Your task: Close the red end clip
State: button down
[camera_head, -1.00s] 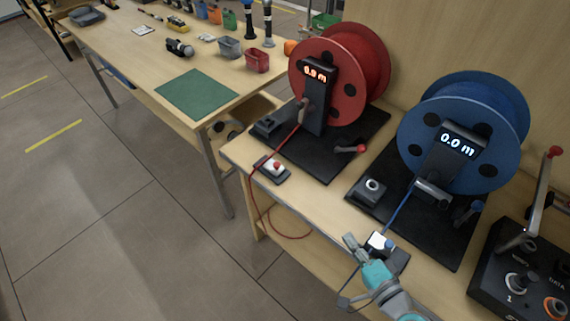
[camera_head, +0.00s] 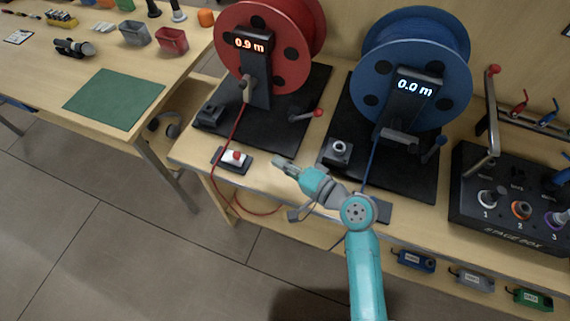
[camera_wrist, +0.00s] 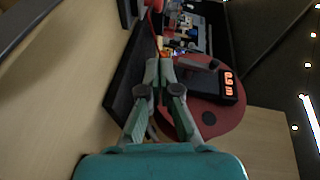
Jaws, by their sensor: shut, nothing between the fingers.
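The red end clip (camera_head: 234,157) sits near the bench's front edge, below the red reel. It has a pale body with a red knob on a dark base. I cannot tell whether its jaw is open. The red cable (camera_head: 233,132) runs from the reel down past its left side and hangs over the front edge. My gripper (camera_head: 279,162) is shut and empty, pointing left, a short way right of the clip and apart from it. In the wrist view, my shut fingertips (camera_wrist: 160,65) point towards the red reel (camera_wrist: 205,115); I cannot make out the clip there.
The blue reel (camera_head: 366,82) stands to the right, with a grey socket block (camera_head: 339,151) behind my arm. A stage box (camera_head: 500,215) is further right.

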aim_at(238, 153)
jog(key=x, duration=0.5)
jog(key=shift+a, duration=0.1)
jog(key=a, duration=0.3)
jog(key=shift+w+f, duration=0.1)
jog(key=shift+f, duration=0.3)
jog(key=shift+a+f, duration=0.1)
jog(key=shift+a, duration=0.5)
jog(key=shift+w+a, duration=0.3)
jog(key=shift+a, duration=0.55)
jog(key=shift+w+a, duration=0.3)
jog(key=shift+a, duration=0.6)
